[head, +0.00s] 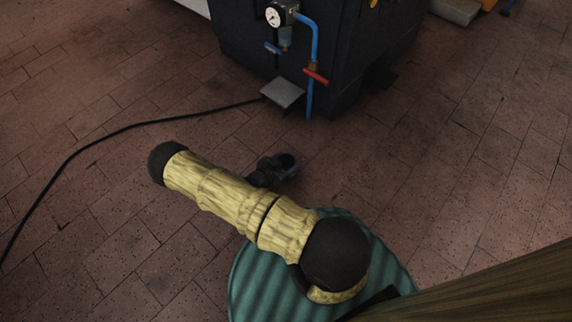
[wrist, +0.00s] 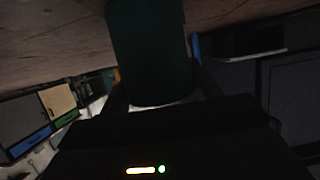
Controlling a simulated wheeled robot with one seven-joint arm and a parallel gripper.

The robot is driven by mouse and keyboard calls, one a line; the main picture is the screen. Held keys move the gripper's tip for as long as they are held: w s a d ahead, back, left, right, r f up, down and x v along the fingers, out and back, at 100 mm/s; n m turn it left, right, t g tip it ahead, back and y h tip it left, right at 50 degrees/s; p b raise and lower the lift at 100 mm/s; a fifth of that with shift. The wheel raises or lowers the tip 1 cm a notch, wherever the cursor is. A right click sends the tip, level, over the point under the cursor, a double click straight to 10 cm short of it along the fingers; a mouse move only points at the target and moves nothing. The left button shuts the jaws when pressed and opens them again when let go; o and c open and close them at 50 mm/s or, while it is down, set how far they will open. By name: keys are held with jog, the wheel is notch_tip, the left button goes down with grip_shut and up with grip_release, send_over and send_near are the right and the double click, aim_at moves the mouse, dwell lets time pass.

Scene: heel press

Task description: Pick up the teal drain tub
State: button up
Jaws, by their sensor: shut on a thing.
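In the wrist view the teal drain tub (wrist: 150,42) looks very dark green and stands between the two fingers of my gripper (wrist: 160,88). The gripper is shut on it. A pale strip shows at the tub's near edge. The tub's contents and most of its shape are hidden or too dark to tell. In the head view a small dark form beside my yellow arm seems to be the arm's end. I cannot make out the tub there.
A dark machine (head: 330,50) with a gauge (head: 273,17), blue pipe (head: 316,42), red lever (head: 316,77) and small grey plate (head: 283,93) stands ahead. A black cable (head: 130,126) runs left across the brick floor. Floor at the right is clear.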

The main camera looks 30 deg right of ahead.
notch_tip(320, 180, up, 10)
jog(key=p, duration=0.7)
jog(key=a+r+n+t+p, duration=0.1)
jog(key=a+r+p, duration=0.3)
jog(key=r, duration=0.8)
jog(key=a+r+n+t+y+p, duration=0.1)
jog(key=a+r+p, duration=0.4)
jog(key=r, duration=0.7)
jog(key=a+r+n+t+p, duration=0.1)
jog(key=a+r+p, duration=0.3)
jog(key=r+p, duration=0.4)
notch_tip(320, 180, up, 4)
jog(key=shift+w+a+y, duration=0.2)
jog(key=shift+w+y, duration=0.1)
jog(key=shift+y, duration=0.1)
jog(key=shift+w+d, duration=0.1)
